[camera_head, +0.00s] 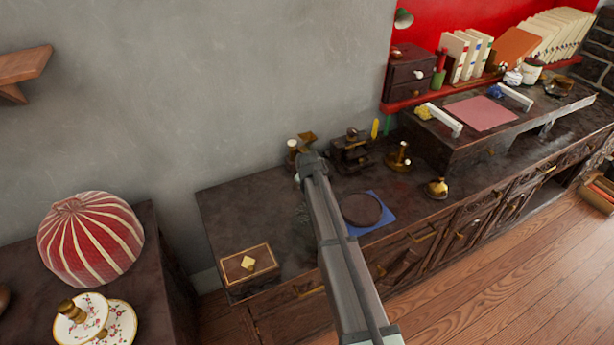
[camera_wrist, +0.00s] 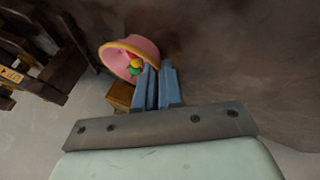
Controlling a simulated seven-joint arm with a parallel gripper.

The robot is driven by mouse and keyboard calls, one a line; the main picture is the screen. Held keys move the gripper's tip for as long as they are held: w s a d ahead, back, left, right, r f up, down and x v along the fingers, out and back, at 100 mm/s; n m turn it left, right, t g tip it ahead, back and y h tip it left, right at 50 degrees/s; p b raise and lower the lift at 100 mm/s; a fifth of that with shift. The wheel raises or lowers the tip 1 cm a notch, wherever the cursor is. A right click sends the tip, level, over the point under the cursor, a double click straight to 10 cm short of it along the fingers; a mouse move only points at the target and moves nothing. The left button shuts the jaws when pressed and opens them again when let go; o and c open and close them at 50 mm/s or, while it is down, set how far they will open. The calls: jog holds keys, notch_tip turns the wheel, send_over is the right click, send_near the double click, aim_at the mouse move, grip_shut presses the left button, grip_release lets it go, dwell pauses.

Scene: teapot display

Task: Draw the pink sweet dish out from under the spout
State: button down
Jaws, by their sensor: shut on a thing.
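In the wrist view a pink sweet dish (camera_wrist: 143,44) with a yellow rim shows just beyond my gripper (camera_wrist: 158,84). Red, yellow and green sweets show inside it. The blue-grey fingers are close together at the dish's rim and are shut on it. In the head view my gripper (camera_head: 311,168) is over the back of the dark cabinet top, and my arm hides its fingers and the dish. No teapot spout can be made out in either view.
A small wooden block (camera_wrist: 121,95) shows beside the dish. A dark stand (camera_head: 351,152) is to the right of my gripper. A round brown disc (camera_head: 361,209) lies on a blue cloth (camera_head: 383,217). A gold-edged box (camera_head: 247,268) sits at the front left.

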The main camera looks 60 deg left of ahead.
jog(key=shift+d, duration=2.3)
jog(key=c, duration=1.2)
grip_release()
jog(key=v, duration=1.3)
jog(key=shift+s+d+r, duration=0.15)
jog(key=shift+d+r, duration=0.1)
jog(key=shift+r, duration=0.05)
